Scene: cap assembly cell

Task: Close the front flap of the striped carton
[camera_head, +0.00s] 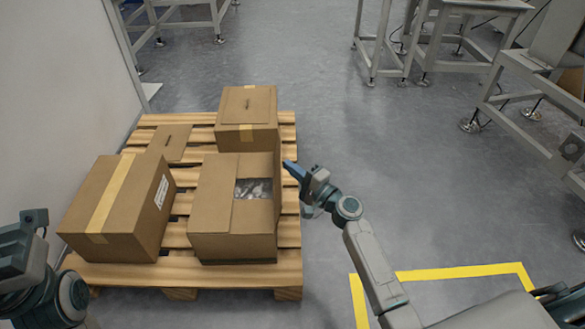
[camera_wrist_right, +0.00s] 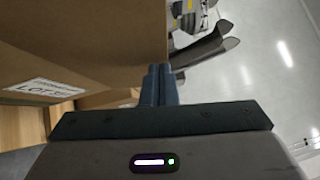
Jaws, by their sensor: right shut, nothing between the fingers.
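The open carton (camera_head: 235,218) stands at the front right of the pallet. Its left top panel is folded flat, and a gap beside it shows grey contents (camera_head: 254,188). A flap (camera_head: 277,165) stands upright on its right side, seen nearly edge-on. I cannot make out clear stripes on it, only a dark line along its bottom front edge. My right gripper (camera_head: 291,170) is shut and empty, just right of the upright flap; I cannot tell whether it touches. The right wrist view shows its closed fingers (camera_wrist_right: 158,84) beside brown cardboard (camera_wrist_right: 90,35). My left gripper's fingers do not show.
A taped carton (camera_head: 115,205) stands left on the wooden pallet (camera_head: 190,275), and another taped carton (camera_head: 246,105) stands behind. A low cardboard piece (camera_head: 170,142) lies at the back left. A wall borders the left side.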

